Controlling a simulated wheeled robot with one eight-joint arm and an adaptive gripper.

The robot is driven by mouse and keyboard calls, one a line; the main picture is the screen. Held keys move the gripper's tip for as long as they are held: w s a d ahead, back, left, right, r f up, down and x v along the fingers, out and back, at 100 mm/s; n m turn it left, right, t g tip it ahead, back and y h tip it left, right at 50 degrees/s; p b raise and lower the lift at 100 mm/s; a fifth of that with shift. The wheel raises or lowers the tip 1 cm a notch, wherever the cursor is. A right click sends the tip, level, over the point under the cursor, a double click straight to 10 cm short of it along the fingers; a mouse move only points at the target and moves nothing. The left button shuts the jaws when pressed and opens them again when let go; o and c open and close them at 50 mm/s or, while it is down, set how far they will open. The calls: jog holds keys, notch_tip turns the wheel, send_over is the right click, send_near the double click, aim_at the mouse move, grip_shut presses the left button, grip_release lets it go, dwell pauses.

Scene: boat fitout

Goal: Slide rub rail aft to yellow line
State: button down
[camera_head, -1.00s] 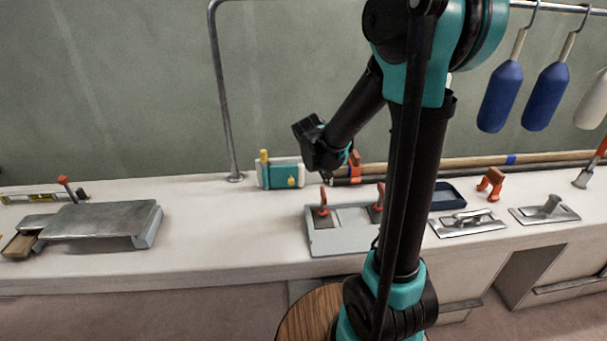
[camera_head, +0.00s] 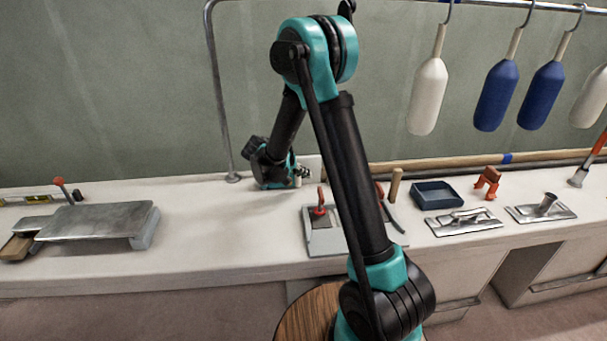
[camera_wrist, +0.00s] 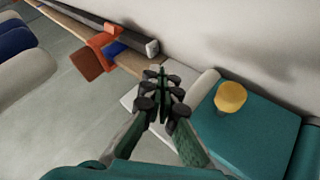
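A long wooden strip (camera_head: 440,164) lies along the back of the bench, with a blue band (camera_head: 507,158). In the wrist view a dark bar (camera_wrist: 122,32) lies beside the wooden strip (camera_wrist: 128,63), its grey end near my fingers. I cannot tell which is the rub rail. An orange clamp (camera_wrist: 88,58) sits across them. My gripper (camera_head: 302,173) is low over the back of the bench; its fingertips (camera_wrist: 162,78) are together with nothing seen between them, just short of the bar's end. No yellow line is visible.
A teal block (camera_wrist: 250,130) with a yellow knob (camera_wrist: 230,96) stands right beside my fingers. A grey tray (camera_head: 322,242) with red-handled tools, a blue tray (camera_head: 437,194) and trowels stand in front. A metal post (camera_head: 218,95) rises behind; fenders (camera_head: 428,95) hang at right.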

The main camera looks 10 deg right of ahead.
aim_at(319, 181)
jog(key=shift+x, duration=4.35)
jog(key=shift+d, duration=3.55)
jog(key=shift+a, duration=0.15)
jog(key=shift+a, duration=0.5)
jog(key=shift+s+a+r, duration=0.2)
jog(key=shift+a+r, duration=0.05)
jog(key=shift+r, duration=0.75)
jog(key=shift+s+a+r, duration=0.15)
jog(key=shift+a+r, duration=0.1)
jog(key=shift+r, duration=0.8)
jog(key=shift+s+a+r, duration=0.2)
jog(key=shift+a+r, duration=0.05)
jog(key=shift+r, duration=0.75)
jog(key=shift+s, duration=0.1)
